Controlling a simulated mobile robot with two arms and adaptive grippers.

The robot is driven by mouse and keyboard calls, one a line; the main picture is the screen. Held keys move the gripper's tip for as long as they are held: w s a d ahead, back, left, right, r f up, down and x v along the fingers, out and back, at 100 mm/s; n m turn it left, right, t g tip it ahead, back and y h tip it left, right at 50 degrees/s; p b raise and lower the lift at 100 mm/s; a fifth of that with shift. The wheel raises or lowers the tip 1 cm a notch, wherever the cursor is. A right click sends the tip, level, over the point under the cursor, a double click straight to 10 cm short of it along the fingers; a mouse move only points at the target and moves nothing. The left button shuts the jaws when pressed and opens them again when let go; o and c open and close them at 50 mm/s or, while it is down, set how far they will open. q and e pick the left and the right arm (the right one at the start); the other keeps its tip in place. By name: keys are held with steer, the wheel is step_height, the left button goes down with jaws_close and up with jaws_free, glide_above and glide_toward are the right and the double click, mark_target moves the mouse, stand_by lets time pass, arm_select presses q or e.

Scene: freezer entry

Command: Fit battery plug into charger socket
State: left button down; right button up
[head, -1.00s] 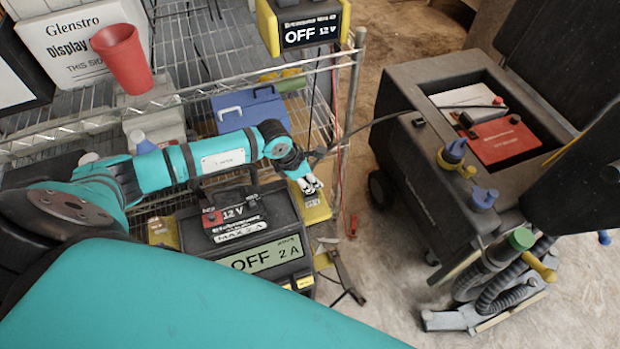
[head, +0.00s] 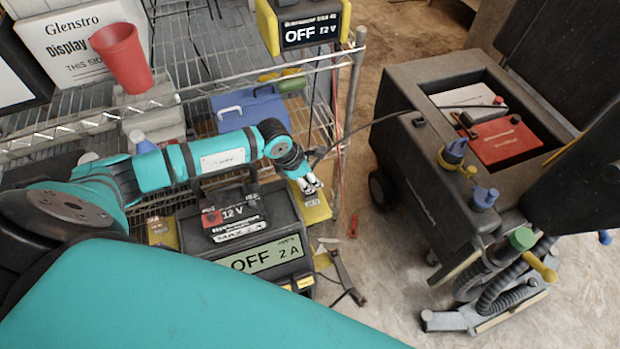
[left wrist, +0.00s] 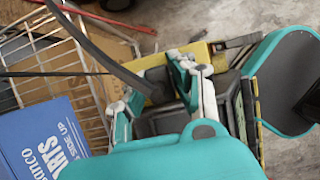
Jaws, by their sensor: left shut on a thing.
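My left gripper (head: 309,186) reaches in from the left, over the right end of the black and yellow charger (head: 265,259), whose display reads OFF 2 A. In the left wrist view my left gripper (left wrist: 160,92) is shut on the dark battery plug (left wrist: 157,82), with yellow casing close behind it. A thick dark cable (left wrist: 100,42) runs from the plug to the upper left. The charger socket is not clearly visible, and I cannot tell whether the plug touches it. My right gripper is not in view.
A blue case (head: 248,112), a red cup (head: 122,58) and another charger (head: 312,25) are on the rack. A floor machine (head: 430,170) with an open battery bay stands right. Floor between them is mostly clear.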

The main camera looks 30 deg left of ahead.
arm_select(q)
steer(key=shift+f+b, duration=1.25)
steer(key=shift+f, duration=0.15)
steer(key=c, duration=1)
jaws_free()
steer(key=shift+c, duration=0.2)
steer(key=shift+r, duration=0.1)
steer(key=v, duration=1.1)
steer(key=shift+s+r, duration=0.25)
steer(key=shift+r, duration=0.1)
steer(key=shift+a, duration=0.1)
